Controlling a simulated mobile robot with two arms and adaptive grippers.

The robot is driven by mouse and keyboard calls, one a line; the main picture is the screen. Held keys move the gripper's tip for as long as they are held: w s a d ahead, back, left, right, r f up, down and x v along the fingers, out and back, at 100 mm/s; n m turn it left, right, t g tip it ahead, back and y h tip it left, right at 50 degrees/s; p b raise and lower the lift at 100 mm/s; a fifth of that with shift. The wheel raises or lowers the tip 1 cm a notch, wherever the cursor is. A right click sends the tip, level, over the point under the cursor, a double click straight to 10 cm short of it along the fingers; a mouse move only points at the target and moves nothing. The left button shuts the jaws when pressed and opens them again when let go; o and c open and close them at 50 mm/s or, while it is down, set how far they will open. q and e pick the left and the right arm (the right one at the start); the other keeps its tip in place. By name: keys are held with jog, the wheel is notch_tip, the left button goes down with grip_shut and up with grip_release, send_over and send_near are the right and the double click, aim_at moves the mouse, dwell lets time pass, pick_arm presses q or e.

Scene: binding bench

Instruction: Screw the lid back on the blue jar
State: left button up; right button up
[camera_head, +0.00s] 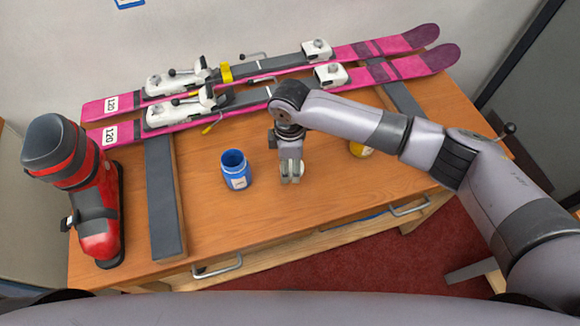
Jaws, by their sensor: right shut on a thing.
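The blue jar (235,170) stands upright and open on the wooden bench, with a pale label on its front and a dark inside showing. My right gripper (291,178) points down just to the right of the jar, apart from it. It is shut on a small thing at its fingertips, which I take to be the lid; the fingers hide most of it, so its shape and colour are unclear. No lid shows elsewhere on the bench. My left gripper is not in view.
Two pink skis with bindings (190,105) lie across dark supports (163,200) at the back. A red and black ski boot (95,200) stands at the left. A yellow container (360,149) is partly hidden behind my right arm. The bench front (300,215) is clear.

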aim_at(290, 166)
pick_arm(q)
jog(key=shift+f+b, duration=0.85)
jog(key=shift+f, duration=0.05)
pick_arm(e)
notch_tip(290, 166, up, 17)
jog(key=shift+r, duration=0.2)
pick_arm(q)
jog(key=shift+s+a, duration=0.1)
pick_arm(e)
jog(key=shift+d, duration=0.1)
